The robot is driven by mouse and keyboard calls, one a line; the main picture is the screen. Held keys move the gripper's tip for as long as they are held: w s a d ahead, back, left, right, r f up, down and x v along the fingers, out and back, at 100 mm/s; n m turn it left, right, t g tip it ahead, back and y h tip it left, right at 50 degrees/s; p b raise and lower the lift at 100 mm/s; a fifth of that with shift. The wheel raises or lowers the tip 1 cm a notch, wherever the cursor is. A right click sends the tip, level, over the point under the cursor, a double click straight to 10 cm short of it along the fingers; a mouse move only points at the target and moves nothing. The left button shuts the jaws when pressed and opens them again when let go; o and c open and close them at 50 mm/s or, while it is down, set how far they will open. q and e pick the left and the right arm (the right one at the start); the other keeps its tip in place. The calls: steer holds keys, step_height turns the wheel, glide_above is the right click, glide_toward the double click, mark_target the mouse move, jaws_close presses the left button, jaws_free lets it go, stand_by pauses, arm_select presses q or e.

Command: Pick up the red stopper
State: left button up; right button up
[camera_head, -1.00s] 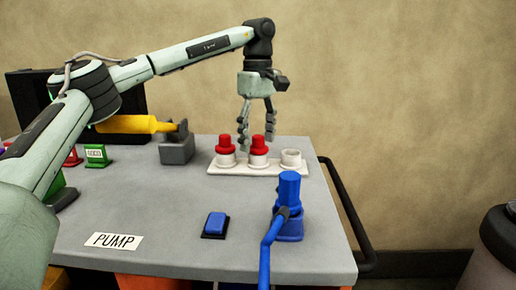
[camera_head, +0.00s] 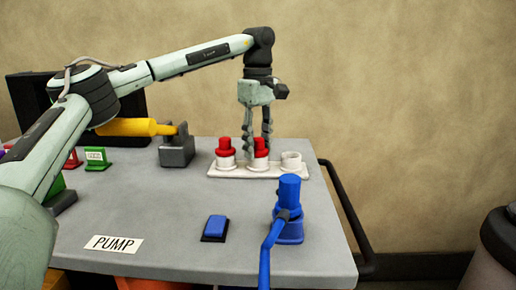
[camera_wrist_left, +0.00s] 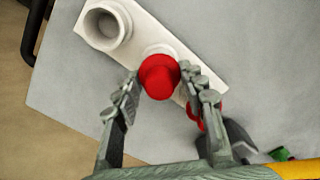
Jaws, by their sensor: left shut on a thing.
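Two red stoppers sit in white cups on a white holder (camera_head: 238,173). One is the left red stopper (camera_head: 225,146), the other the middle red stopper (camera_head: 261,146). My left gripper (camera_head: 257,152) points down with its fingers on both sides of the middle stopper, shut on it. In the wrist view the middle stopper (camera_wrist_left: 159,76) shows between the fingers, still at its cup. The left stopper (camera_wrist_left: 195,113) is partly hidden behind a finger there. The right cup (camera_head: 291,160) is empty, with its open hole (camera_wrist_left: 103,25) in the wrist view. My right gripper is out of view.
A blue pump-like fitting (camera_head: 289,205) with a blue handle stands at the front right of the grey table (camera_head: 160,215). A blue button (camera_head: 216,227) is left of it. A grey block with a yellow handle (camera_head: 140,128) is at the back left.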

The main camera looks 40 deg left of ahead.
mark_target(258, 139)
arm_select(q)
steer(key=shift+r, duration=0.15)
step_height(258, 139, up, 4)
steer(key=shift+r, duration=0.1)
steer(key=a+r, duration=0.9)
steer(key=a, duration=0.2)
steer(key=shift+s+a+r, duration=0.15)
steer(key=shift+a+r, duration=0.15)
stand_by(0.5)
